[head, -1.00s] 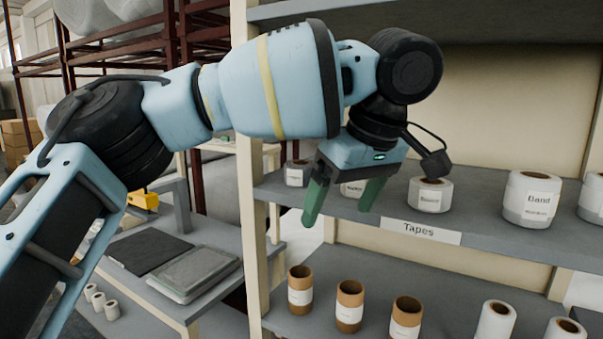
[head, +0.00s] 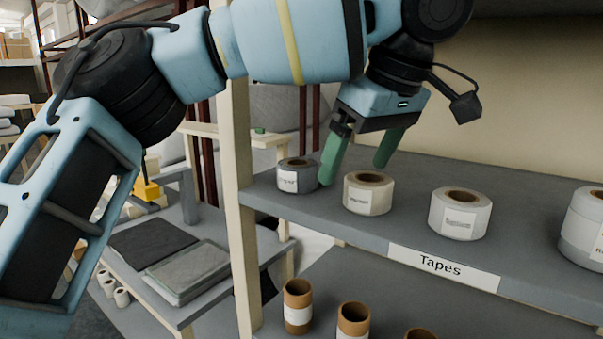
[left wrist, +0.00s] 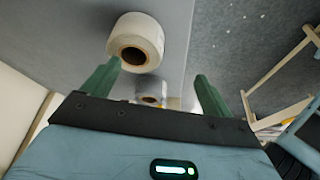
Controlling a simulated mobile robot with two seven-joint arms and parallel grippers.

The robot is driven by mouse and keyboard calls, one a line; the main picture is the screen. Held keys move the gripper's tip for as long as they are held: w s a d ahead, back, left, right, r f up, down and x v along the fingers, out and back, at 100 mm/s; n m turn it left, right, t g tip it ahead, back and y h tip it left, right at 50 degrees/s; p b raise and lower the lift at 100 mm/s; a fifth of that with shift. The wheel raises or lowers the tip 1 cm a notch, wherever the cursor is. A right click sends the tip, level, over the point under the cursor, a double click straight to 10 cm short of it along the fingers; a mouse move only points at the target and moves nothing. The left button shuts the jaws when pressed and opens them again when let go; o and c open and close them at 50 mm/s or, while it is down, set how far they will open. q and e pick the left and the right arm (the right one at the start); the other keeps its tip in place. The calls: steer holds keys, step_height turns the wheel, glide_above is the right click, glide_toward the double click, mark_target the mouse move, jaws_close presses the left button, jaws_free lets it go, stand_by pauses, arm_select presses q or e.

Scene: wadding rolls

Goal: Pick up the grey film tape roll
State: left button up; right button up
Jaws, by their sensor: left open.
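The grey tape roll (head: 297,176) stands upright at the left end of the shelf marked "Tapes", with a white label on its front. My left gripper (head: 360,163) is open and empty. Its green fingers are above the shelf, to the right of the grey roll and near a cream roll (head: 368,193). In the head view the nearer finger's tip shows close to the grey roll's right side; I cannot tell the gap in depth. The left wrist view shows the open fingers (left wrist: 157,83) and a pale roll near one fingertip. My right gripper is not in view.
A white roll (head: 460,213) and a larger roll (head: 585,225) stand further right on the shelf (head: 310,208). A wooden post (head: 238,160) rises at its left end. Brown tube rolls (head: 298,306) stand on the level below. A side table (head: 190,303) is at left.

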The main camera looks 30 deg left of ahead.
arm_select(q)
steer(key=shift+a, duration=0.5)
glide_toward(298, 163)
steer(key=f, duration=0.1)
steer(key=s+f, duration=0.1)
steer(key=f, duration=0.2)
steer(key=shift+s+d+f, duration=0.15)
steer(key=shift+d+f, duration=0.1)
steer(key=shift+d, duration=0.1)
steer(key=shift+w+a+f, duration=0.1)
steer(key=shift+w+a, duration=0.1)
steer(key=shift+a, duration=0.3)
steer(key=shift+w+a+f, duration=0.1)
steer(key=shift+w+a, duration=0.1)
steer(key=shift+a, duration=0.35)
steer(key=x, duration=0.4)
steer(key=shift+f, duration=0.3)
steer(key=c, duration=1.1)
steer(key=shift+r, duration=0.2)
